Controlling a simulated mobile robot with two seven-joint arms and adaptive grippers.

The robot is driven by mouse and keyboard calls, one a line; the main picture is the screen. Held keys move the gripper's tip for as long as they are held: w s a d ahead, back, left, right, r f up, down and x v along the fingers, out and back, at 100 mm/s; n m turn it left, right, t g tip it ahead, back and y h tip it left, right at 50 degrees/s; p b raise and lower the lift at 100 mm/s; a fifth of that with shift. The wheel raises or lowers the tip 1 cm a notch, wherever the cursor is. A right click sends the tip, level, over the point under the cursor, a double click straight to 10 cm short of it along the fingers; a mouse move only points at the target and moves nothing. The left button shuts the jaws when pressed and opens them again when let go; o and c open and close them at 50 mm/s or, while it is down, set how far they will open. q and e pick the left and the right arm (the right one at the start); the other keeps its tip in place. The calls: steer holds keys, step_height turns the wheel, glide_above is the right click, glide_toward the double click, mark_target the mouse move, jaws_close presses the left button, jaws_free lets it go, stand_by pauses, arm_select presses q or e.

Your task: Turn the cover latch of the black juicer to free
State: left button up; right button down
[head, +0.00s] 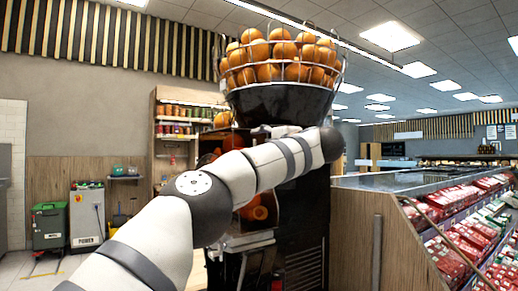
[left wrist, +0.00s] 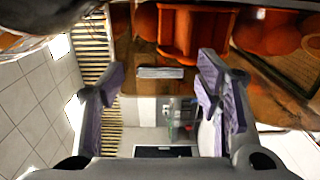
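The black juicer (head: 300,225) stands in the middle of the head view, with a wire basket of oranges (head: 283,50) on top. My left arm crosses in front of it from lower left and hides much of its front and upper body. My left gripper is hidden behind this arm in the head view. In the left wrist view, my left gripper (left wrist: 160,70) is open, its two purple-padded fingers wide apart. A small silvery bar (left wrist: 160,73) shows between them, below an orange-red part (left wrist: 193,30). I cannot tell whether the bar is the cover latch or whether anything touches it.
A refrigerated counter (head: 375,182) with red packages (head: 470,238) stands close on the right. Shelves with jars (head: 182,128) are behind the juicer. The floor there is partly open.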

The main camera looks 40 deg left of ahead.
arm_select(q)
steer(key=shift+d, duration=0.15)
steer(key=v, duration=1.1)
steer(key=shift+s+d, duration=0.2)
steer(key=shift+d, duration=0.15)
